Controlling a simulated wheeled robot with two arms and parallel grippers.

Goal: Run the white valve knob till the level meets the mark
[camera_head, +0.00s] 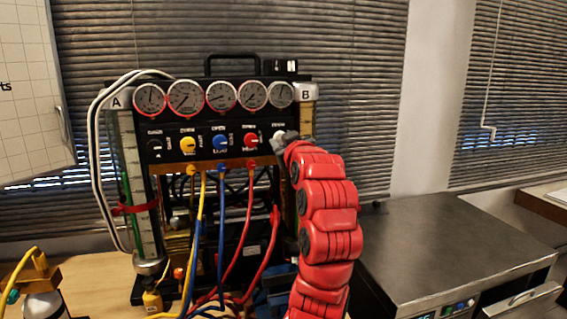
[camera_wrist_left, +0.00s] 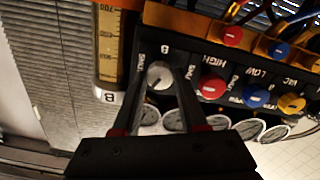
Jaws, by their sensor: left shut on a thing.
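The gauge rig's black panel (camera_head: 210,142) carries a row of knobs. The white valve knob (camera_wrist_left: 160,75) is at the panel's B end, between the two dark fingers of my left gripper (camera_wrist_left: 161,80), which is shut on it. In the head view the gripper (camera_head: 284,142) covers most of this knob. Tube A (camera_head: 128,165) stands at the left with greenish contents and a red band (camera_head: 136,208) around it. Tube B (camera_wrist_left: 108,45) shows an amber scale in the wrist view; in the head view my red arm hides much of it. I cannot make out the level clearly. My right gripper is not in view.
Yellow (camera_head: 188,145), blue (camera_head: 221,142) and red (camera_head: 251,141) knobs sit left of the white one. Several round gauges are above. Coloured hoses hang in front. A grey metal box (camera_head: 450,245) stands at the right.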

